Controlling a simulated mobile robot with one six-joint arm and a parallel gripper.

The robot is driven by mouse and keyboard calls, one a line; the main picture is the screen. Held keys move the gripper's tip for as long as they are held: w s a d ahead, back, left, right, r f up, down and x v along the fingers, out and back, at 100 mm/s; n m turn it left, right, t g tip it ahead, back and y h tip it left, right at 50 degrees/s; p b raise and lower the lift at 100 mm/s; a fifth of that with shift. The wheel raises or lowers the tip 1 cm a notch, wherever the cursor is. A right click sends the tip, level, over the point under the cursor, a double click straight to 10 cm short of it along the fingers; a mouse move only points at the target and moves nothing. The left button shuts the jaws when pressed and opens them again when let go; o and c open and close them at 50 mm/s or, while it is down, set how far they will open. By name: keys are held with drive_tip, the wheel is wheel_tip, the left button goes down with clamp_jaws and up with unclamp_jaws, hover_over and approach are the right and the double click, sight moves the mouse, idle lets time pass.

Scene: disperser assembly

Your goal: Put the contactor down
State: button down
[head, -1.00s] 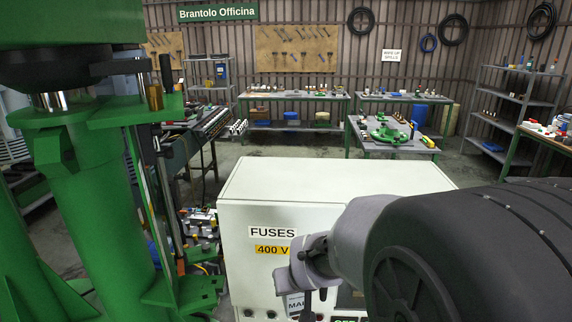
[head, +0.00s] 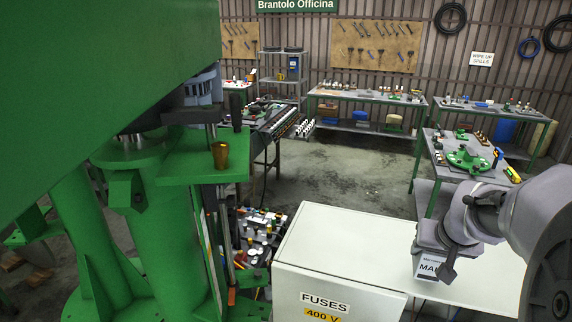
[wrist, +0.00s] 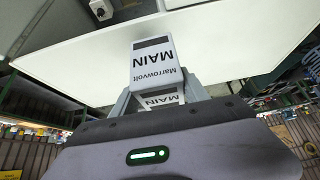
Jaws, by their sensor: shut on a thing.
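The contactor is a small grey and white block with a "MAIN" label. It shows in the head view (head: 427,266) and in the wrist view (wrist: 155,65). My gripper (head: 436,262) is shut on it, with a grey finger on either side of the block in the wrist view (wrist: 158,98). In the head view the contactor appears in front of the white cabinet's top (head: 345,240). I cannot tell whether it touches the cabinet. Its lower part is partly covered by the gripper.
The cabinet front bears "FUSES" (head: 325,302) and "400 V" signs. A large green machine (head: 110,200) stands close on the left. A cluttered low surface (head: 258,235) lies between them. Behind stand a bench with a green round part (head: 466,159) and open grey floor (head: 345,165).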

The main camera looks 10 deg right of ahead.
drive_tip(key=w+d, duration=0.2)
drive_tip(key=w, duration=0.1)
drive_tip(key=w+d+f+p, duration=0.1)
drive_tip(key=w+d, duration=0.1)
drive_tip(key=w, duration=0.1)
drive_tip(key=w+d+p, duration=0.1)
drive_tip(key=w+d, duration=0.1)
drive_tip(key=w, duration=0.1)
drive_tip(key=shift+w+f, duration=0.15)
wheel_tip(320, 180, down, 3)
drive_tip(key=shift+f, duration=0.1)
drive_tip(key=shift+w+f, duration=0.1)
drive_tip(key=shift+f, duration=0.05)
drive_tip(key=c, duration=0.6)
unclamp_jaws()
drive_tip(key=shift+f, duration=0.15)
